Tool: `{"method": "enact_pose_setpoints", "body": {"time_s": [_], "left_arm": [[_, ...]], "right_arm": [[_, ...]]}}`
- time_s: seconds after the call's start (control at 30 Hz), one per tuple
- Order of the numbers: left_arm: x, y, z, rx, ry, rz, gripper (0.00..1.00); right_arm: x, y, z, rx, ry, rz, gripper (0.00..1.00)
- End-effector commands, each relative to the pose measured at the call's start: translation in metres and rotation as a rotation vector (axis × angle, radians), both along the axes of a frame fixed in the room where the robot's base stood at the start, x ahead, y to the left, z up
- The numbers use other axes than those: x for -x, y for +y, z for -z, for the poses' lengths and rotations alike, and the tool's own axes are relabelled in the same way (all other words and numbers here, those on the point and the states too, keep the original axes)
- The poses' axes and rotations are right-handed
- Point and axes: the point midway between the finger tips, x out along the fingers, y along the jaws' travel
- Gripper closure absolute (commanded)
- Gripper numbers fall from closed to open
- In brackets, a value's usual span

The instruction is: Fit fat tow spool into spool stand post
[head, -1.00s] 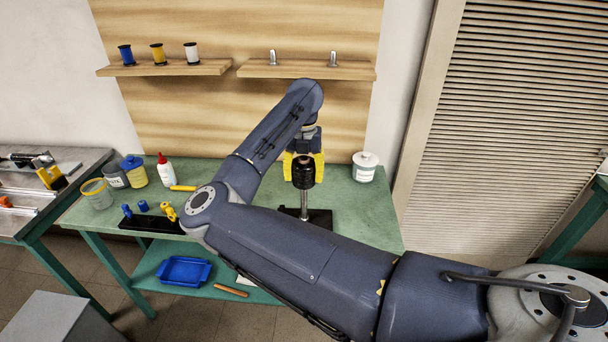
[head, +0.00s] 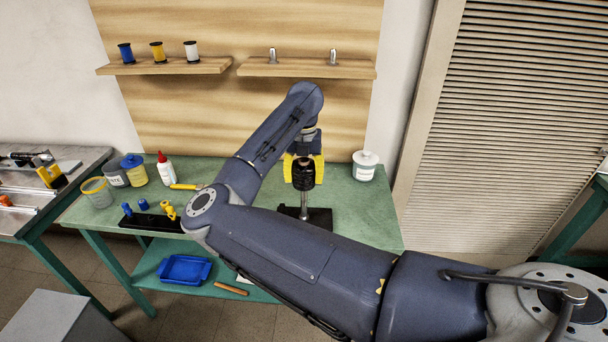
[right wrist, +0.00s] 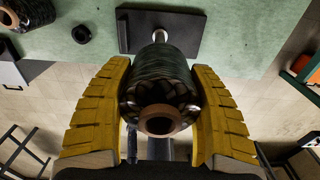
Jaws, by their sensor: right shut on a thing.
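The fat tow spool (head: 303,179) is black with a brown core. My right gripper (head: 303,168) has yellow fingers closed on its two sides. In the right wrist view the spool (right wrist: 160,85) sits between both yellow fingers (right wrist: 160,110), its brown core end facing the camera. The metal spool stand post (head: 304,207) rises from a dark base plate (head: 322,217) on the green table. In the head view the spool is in line with the top of the post; I cannot tell whether the post enters its bore. My left gripper is out of view.
A white tub (head: 365,166) stands to the right on the green table (head: 365,215). A black rack (head: 150,224), a red-capped bottle (head: 165,172) and several jars are at left. The wrist view shows another dark spool (right wrist: 30,10) and a small black ring (right wrist: 81,34).

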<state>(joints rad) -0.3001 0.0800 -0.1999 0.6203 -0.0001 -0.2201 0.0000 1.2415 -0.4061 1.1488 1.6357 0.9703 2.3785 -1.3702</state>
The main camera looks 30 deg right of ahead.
Motion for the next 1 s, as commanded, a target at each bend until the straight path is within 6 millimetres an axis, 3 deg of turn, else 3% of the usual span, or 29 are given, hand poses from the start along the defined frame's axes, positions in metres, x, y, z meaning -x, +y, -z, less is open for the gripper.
{"method": "enact_pose_setpoints", "body": {"time_s": [1.0], "left_arm": [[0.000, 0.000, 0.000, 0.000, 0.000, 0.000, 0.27]], "right_arm": [[0.000, 0.000, 0.021, 0.001, -0.001, 0.000, 0.78]]}}
